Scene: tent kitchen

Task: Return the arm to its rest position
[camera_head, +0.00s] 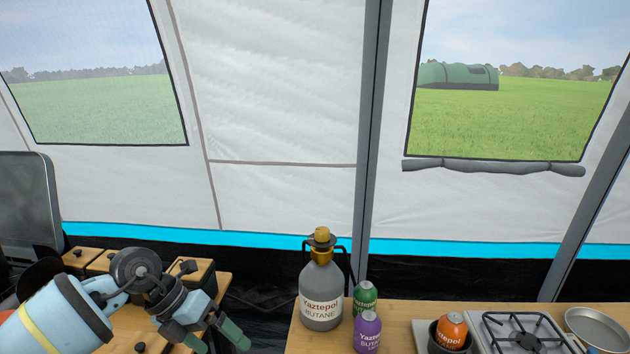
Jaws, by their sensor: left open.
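My left arm comes in from the lower left, in front of the wooden drawer unit. My left gripper (219,341) is open and points down and to the right. Its two green-tipped fingers are apart, with nothing seen between them. It is left of the wooden table (308,341). My right gripper is not in view.
A large grey butane bottle (321,291), a green canister (365,296) and a purple canister (367,333) stand on the table. An orange canister (452,330) sits in a dark cup left of the stove (520,333). A pan (597,325) is at the right. Wooden drawers (83,256) stand left.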

